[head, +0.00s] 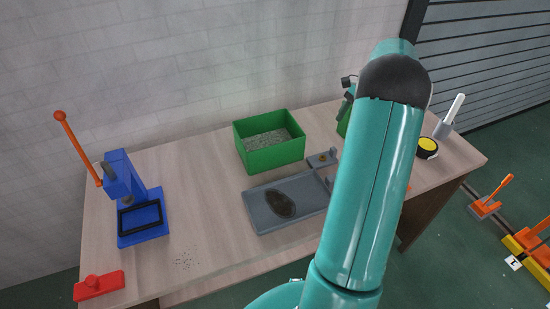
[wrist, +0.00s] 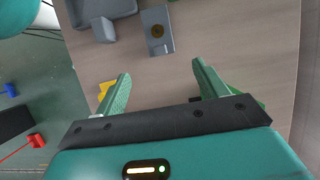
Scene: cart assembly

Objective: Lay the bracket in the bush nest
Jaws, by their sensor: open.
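A small grey block with a round brass-brown spot (head: 322,160) stands by the right end of a grey tray (head: 262,213). It may be the bush nest, and a like grey plate (wrist: 157,42) shows in the wrist view. I cannot make out the bracket for sure; my arm hides part of the table in the head view. My gripper (wrist: 160,82) is open over the table, with bare tabletop between its green fingers. The grey plate lies beyond the fingertips, apart from them. A yellow piece (wrist: 105,90) shows beside the left finger.
A green bin (head: 275,157) with grey contents stands at the back. A blue press (head: 125,182) with an orange lever stands left, a red block (head: 98,285) at the front left. A yellow-black button (head: 427,147) is right.

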